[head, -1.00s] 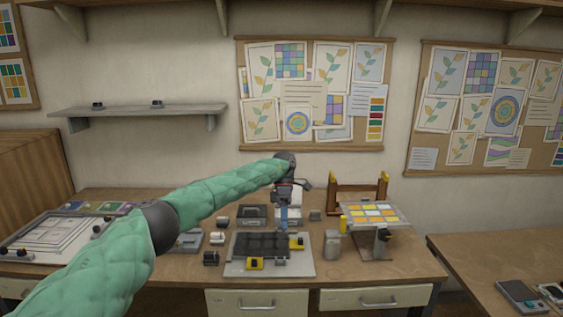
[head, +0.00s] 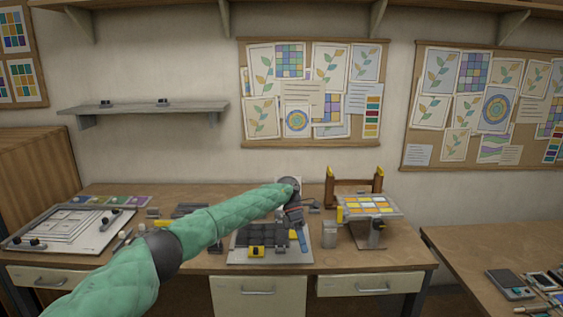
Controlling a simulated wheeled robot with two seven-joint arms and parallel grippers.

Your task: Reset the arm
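My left arm in its green sleeve reaches in from the lower left. Its dark gripper (head: 297,222) hangs over the right part of the dark panel (head: 262,233) on a pale board (head: 238,256). A narrow blue piece (head: 303,240) extends down from the gripper. I cannot tell whether it is held or part of the gripper, nor whether the fingers are open. My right gripper is not in view.
Yellow clamps (head: 256,251) sit on the board. To the right are a grey canister (head: 329,234) and a stand with a yellow-and-orange tile panel (head: 366,206). A flat framed tray (head: 66,229) lies at left.

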